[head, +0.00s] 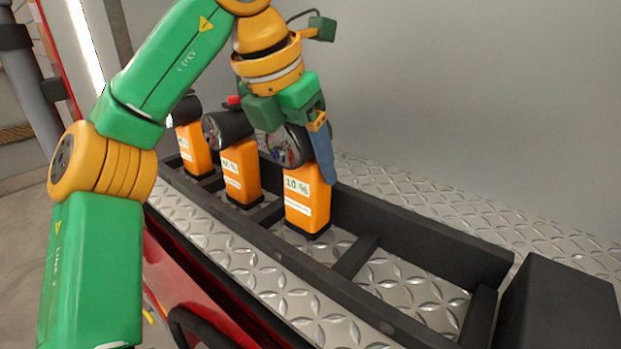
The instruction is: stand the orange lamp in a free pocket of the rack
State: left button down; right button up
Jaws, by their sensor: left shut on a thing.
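The black rack (425,232) runs from the left middle to the lower right, with dividers making pockets. My left gripper (305,128) is shut on the orange lamp (306,203) marked "10 %", near its dark round head (285,148). The lamp is upright, its black base within the outline of the third pocket from the left. I cannot tell whether the base touches the floor. Two similar orange lamps stand in the pockets to the left, one in the middle (240,172) and one farther left (194,150). My right gripper is not in view.
The pocket to the right (410,290) is empty, with a bare tread-plate floor. A black box (560,305) stands beyond the rack's right end. A grey wall (470,100) rises behind. My left arm covers part of the left side.

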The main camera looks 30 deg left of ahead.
aim_at(307, 199)
pick_arm(q)
jog(key=shift+s+d+f, duration=0.15)
jog(key=shift+d+f, duration=0.05)
jog(key=shift+f, duration=0.7)
jog(key=shift+d, duration=0.35)
jog(key=shift+a+f, duration=0.1)
jog(key=shift+c, duration=1.3)
grip_release()
jog(key=shift+a, duration=0.1)
jog(key=shift+o, duration=1.3)
jog(key=shift+s, duration=0.1)
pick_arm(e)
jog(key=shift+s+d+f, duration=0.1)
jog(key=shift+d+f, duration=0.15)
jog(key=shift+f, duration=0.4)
